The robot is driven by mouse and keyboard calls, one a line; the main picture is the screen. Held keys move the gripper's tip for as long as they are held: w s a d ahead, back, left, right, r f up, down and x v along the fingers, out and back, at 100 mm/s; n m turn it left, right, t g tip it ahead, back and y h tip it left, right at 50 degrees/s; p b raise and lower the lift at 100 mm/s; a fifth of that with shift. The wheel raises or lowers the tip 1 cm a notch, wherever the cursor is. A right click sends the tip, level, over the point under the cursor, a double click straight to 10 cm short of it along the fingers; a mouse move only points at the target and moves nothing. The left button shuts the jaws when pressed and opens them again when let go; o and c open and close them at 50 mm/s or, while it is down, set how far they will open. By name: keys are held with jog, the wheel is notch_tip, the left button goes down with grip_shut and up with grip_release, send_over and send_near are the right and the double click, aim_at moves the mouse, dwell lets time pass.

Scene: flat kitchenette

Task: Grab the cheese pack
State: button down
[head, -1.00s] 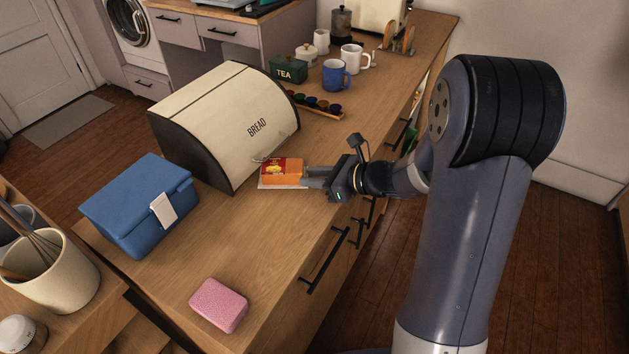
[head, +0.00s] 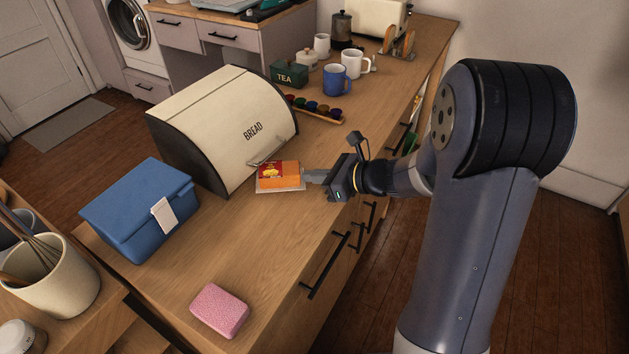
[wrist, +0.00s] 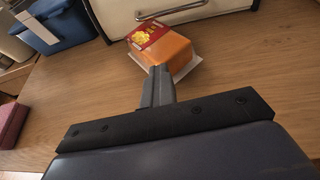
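The cheese pack (head: 280,174) is an orange block with a red and yellow label on a thin white base. It lies on the wooden counter in front of the bread box and also shows in the wrist view (wrist: 168,48). My gripper (head: 306,176) is low over the counter at the pack's right end, pointing at it. In the wrist view its two fingers (wrist: 159,72) are together, with no visible gap. Their tips overlap the pack's near end and the edge of its base in the picture. I cannot tell whether the thin edge is between them.
The cream bread box (head: 222,120) with a metal handle stands just behind the pack. A blue box (head: 140,212) and a pink sponge (head: 219,311) are to the left and front. A rack of coloured capsules (head: 318,108) lies farther back. Counter between sponge and pack is clear.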

notch_tip(320, 180, up, 8)
jog(key=shift+r+p, duration=0.15)
jog(key=shift+p, duration=0.25)
jog(key=c, duration=2.2)
grip_release()
jog(key=shift+c, duration=2.2)
grip_release()
jog(key=shift+d, duration=0.1)
